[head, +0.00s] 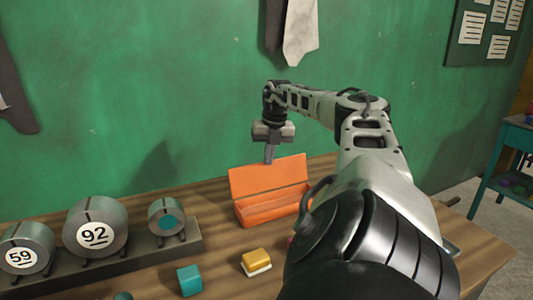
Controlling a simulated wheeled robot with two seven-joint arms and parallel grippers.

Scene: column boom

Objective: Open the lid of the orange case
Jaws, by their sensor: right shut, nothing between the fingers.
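The orange case (262,216) sits on the wooden table, right of the middle. Its lid (262,178) stands raised at the back, tilted up, and the inside of the case shows. My right gripper (269,160) points down just above and in front of the lid's upper edge. Its fingers are together with nothing between them. Whether the fingertips touch the lid I cannot tell. My left gripper is not in the picture.
A rack (130,257) of metal drums stands at the left of the table (225,265). A teal cube (189,280) and a yellow block (256,259) lie in front of the case. The green wall (150,80) is close behind.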

